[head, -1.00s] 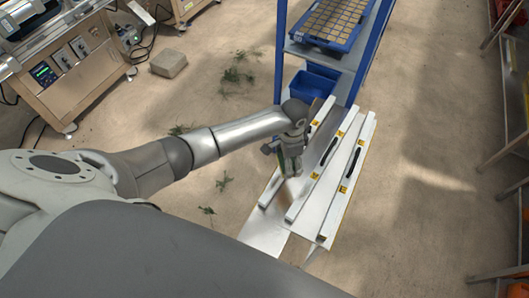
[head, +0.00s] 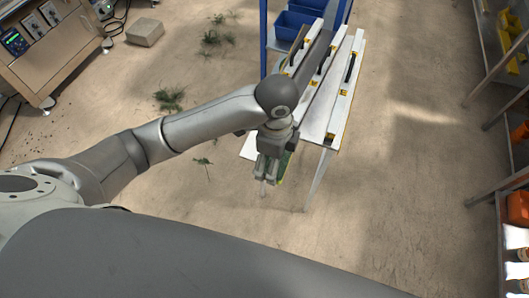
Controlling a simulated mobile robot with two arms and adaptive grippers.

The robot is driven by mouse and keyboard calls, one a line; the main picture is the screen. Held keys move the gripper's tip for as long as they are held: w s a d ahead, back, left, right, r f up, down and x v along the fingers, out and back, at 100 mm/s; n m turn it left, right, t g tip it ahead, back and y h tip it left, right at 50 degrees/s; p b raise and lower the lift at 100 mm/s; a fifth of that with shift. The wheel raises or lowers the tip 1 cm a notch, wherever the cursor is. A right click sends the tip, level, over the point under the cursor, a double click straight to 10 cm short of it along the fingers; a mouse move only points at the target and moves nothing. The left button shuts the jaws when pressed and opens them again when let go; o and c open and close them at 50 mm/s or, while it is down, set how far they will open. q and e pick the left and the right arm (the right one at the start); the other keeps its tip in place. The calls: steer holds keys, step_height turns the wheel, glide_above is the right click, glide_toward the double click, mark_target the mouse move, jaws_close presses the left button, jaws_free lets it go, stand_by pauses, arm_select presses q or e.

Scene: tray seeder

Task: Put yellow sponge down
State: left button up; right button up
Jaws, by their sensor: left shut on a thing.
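My left gripper (head: 268,174) points down beside the near end of the white bench (head: 248,148). It is shut on the sponge (head: 286,166), which shows as a narrow green strip with a yellowish lower edge at the fingers' right side. Most of the sponge is hidden behind the fingers. The gripper overlaps the bench's near edge in the picture, and I cannot tell how high above the bench or floor it is. My right gripper is not in view.
White rails with black handles and yellow labels (head: 342,85) lie along the bench. Blue bins (head: 288,27) stand on a rack behind it. A grey block (head: 145,32) and green tufts (head: 170,98) lie on the floor. Shelving (head: 487,75) lines the right; the floor between is clear.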

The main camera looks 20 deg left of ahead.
arm_select(q)
steer(key=w+a+f, duration=0.1)
steer(key=w+f, duration=0.1)
steer(key=w, duration=0.1)
steer(key=w+a+f, duration=0.2)
steer(key=w+f, duration=0.1)
steer(key=w, duration=0.1)
steer(key=w+a+f, duration=0.2)
steer(key=w+f, duration=0.1)
steer(key=w, duration=0.1)
steer(key=shift+w+f, duration=0.2)
steer(key=shift+f, duration=0.05)
steer(key=shift+w+a+f, duration=0.2)
steer(key=shift+w+f, duration=0.15)
steer(key=shift+f, duration=0.1)
steer(key=shift+w+a+f, duration=0.1)
steer(key=shift+f, duration=1.55)
steer(key=shift+f, duration=0.2)
steer(key=o, duration=0.8)
steer(key=shift+r, duration=0.1)
